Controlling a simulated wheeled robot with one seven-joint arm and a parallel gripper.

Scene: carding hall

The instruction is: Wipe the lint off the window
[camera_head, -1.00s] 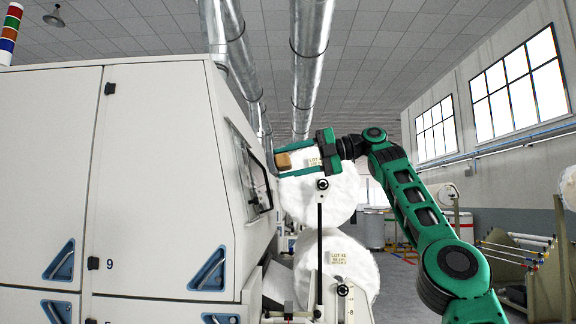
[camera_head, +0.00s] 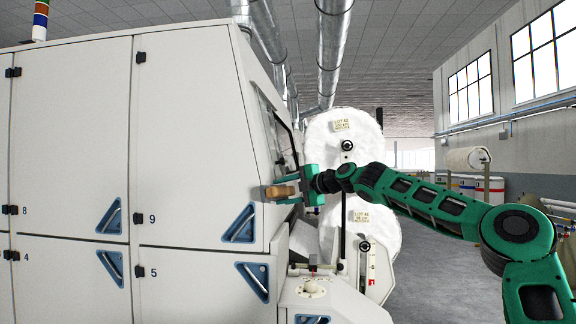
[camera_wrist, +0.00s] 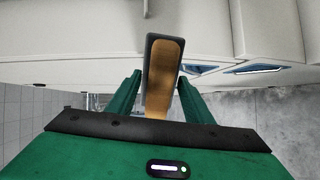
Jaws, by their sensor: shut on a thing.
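The window (camera_head: 277,125) is a dark-framed pane in the machine's sloped right-hand face, seen almost edge-on in the head view; lint on it cannot be made out. My gripper (camera_head: 272,193) is shut on a tan wooden block with a dark grey layer (camera_head: 284,190), probably the wiper. The block also shows between the fingers in the wrist view (camera_wrist: 162,80), pointing toward a pale machine panel. In the head view the gripper is beside the machine's right side, low by the window's bottom end. Contact between block and machine cannot be told.
The cream machine cabinet (camera_head: 185,130) with blue recessed handles fills the left. Large white lint rolls (camera_head: 345,140) stand just behind my gripper, with a black rod and knob (camera_head: 346,146). A machine ledge (camera_head: 335,300) juts out below. Grey floor (camera_head: 425,270) is open at right.

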